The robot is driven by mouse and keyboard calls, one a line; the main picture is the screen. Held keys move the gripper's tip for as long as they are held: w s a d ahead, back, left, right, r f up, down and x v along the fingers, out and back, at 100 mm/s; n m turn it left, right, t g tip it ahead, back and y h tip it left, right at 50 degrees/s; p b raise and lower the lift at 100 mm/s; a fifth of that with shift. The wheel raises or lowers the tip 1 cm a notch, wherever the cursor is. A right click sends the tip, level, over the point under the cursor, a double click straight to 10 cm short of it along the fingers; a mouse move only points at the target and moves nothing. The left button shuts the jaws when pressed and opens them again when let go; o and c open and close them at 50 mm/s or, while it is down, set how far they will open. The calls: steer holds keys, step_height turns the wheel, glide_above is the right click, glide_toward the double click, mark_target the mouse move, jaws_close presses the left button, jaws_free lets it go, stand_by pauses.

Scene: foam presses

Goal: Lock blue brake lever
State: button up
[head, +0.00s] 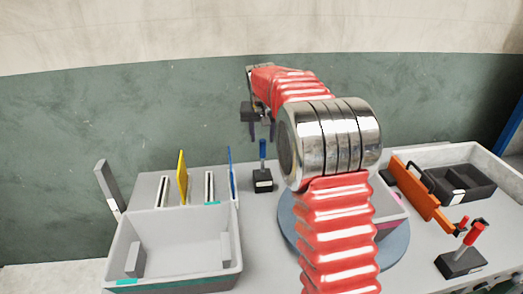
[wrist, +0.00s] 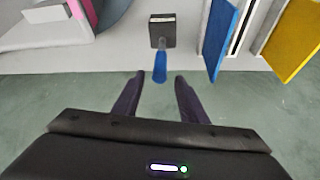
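The blue brake lever (head: 262,152) stands upright from a small black base (head: 263,184) on the grey table. In the wrist view its blue handle (wrist: 160,66) points toward my gripper from the black base (wrist: 163,33). My gripper (head: 261,133) is above the lever in the head view, fingers pointing down. In the wrist view my gripper (wrist: 160,77) is open and empty. The handle's end lies between the fingertips in the picture, with gaps on both sides. I cannot tell whether it is between them in depth.
A blue panel (head: 231,172) and a yellow panel (head: 182,176) stand left of the lever. A grey bin (head: 173,284) is at front left.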

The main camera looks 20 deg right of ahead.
mark_target(261, 149)
steer(key=x, duration=0.9)
steer(key=shift+c, duration=0.3)
jaws_close()
steer(key=shift+a, duration=0.3)
steer(key=shift+d, duration=0.2)
steer(key=shift+a, duration=0.15)
